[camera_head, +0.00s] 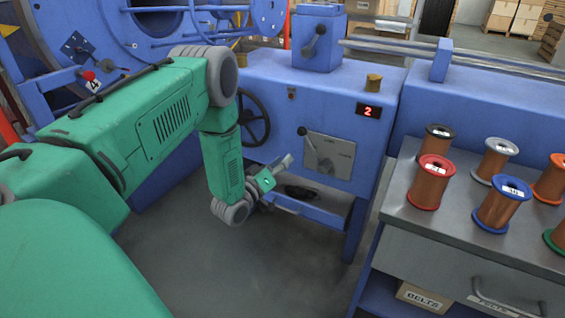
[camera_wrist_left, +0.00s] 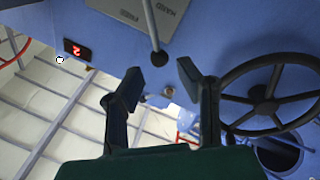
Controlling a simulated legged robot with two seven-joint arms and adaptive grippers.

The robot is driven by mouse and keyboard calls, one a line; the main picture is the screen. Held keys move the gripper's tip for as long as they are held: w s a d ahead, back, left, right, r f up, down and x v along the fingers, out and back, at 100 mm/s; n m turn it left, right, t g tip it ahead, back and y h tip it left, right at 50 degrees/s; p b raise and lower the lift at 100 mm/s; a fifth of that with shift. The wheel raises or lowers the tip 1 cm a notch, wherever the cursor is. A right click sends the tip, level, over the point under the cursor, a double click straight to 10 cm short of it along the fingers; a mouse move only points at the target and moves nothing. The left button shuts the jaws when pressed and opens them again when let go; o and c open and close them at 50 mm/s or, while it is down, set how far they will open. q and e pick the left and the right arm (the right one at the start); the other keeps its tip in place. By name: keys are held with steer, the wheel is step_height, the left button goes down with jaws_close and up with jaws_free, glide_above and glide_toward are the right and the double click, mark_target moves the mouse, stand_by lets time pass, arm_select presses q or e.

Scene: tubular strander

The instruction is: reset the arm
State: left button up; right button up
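My left arm reaches in from the left in the head view, bent downward at the elbow. My left gripper (camera_head: 284,166) is in front of the blue machine cabinet, just below and left of the lever panel (camera_head: 341,152). In the left wrist view the two dark fingers of the gripper (camera_wrist_left: 160,78) stand apart with nothing between them. The tip of a lever (camera_wrist_left: 155,58) shows near the fingers, seemingly beyond them; I cannot tell if they touch. My right gripper is not in view.
A black handwheel (camera_head: 254,118) is behind my forearm. A red display (camera_head: 368,111) reads 2. A grey-topped bench (camera_head: 440,222) with several wire spools stands at the right. Grey floor (camera_head: 270,270) is open below the gripper.

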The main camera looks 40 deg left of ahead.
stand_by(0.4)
arm_select(q)
steer(key=s+d+f+m+g+h, duration=0.2)
steer(key=s+d+f+m+g, duration=0.3)
steer(key=s+d+f+g, duration=0.95)
steer(key=s+d+m+g, duration=0.2)
steer(key=s+d, duration=0.1)
steer(key=s, duration=0.7)
steer(key=s+d+m+g, duration=0.1)
steer(key=s+d+g, duration=0.15)
steer(key=s, duration=0.75)
step_height(320, 180, up, 12)
steer(key=p, duration=1.2)
steer(key=shift+s+d+f+m+y, duration=0.2)
steer(key=shift+s+d+m+y, duration=0.1)
steer(key=shift+s, duration=0.1)
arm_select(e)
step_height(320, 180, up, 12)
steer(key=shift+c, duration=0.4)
